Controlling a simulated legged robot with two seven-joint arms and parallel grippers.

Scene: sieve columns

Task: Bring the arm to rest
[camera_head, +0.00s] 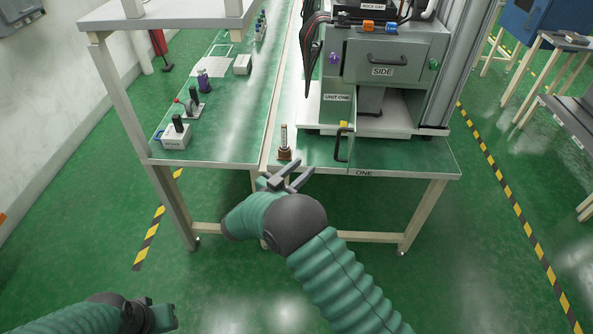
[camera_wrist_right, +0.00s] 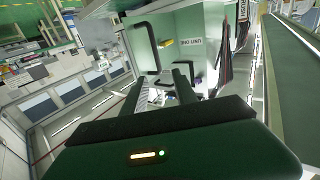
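My right arm comes in from the bottom right, and its gripper (camera_head: 304,168) is in front of the bench edge. Its two fingers stand apart with nothing between them, and they also show apart in the right wrist view (camera_wrist_right: 160,88). A small clear column on a brown base (camera_head: 284,145) stands upright near the bench edge, just beyond the right fingertips and apart from them. My left gripper (camera_head: 160,318) is low at the bottom left, away from the benches. Its fingers are too unclear to read.
The green-topped bench (camera_head: 410,160) carries a grey machine (camera_head: 385,90) with a front handle (camera_head: 342,145). The left bench (camera_head: 235,125) holds a white box (camera_head: 176,135), a purple-based item (camera_head: 203,82) and other small equipment. The green floor (camera_head: 220,285) in front is clear.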

